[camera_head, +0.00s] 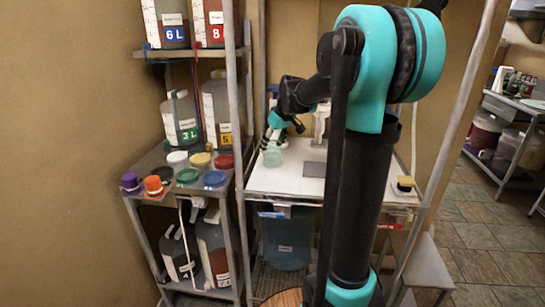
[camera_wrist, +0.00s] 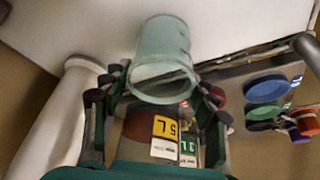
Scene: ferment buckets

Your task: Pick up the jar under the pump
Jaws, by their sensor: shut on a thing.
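The jar (camera_head: 272,157) is a small pale green translucent cup at the left part of the white table (camera_head: 262,182). It also shows in the wrist view (camera_wrist: 163,62), with its round opening facing the camera. My gripper (camera_wrist: 158,92) has its dark fingers on both sides of the jar and is shut on it. In the head view, my gripper (camera_head: 268,142) is small and partly hidden by my arm. I cannot tell whether the jar touches the table. The pump is mostly hidden behind my arm in the head view.
Left of the table a metal rack holds several labelled buckets (camera_head: 180,122) and several coloured lids (camera_head: 188,176). A rack post stands near the jar.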

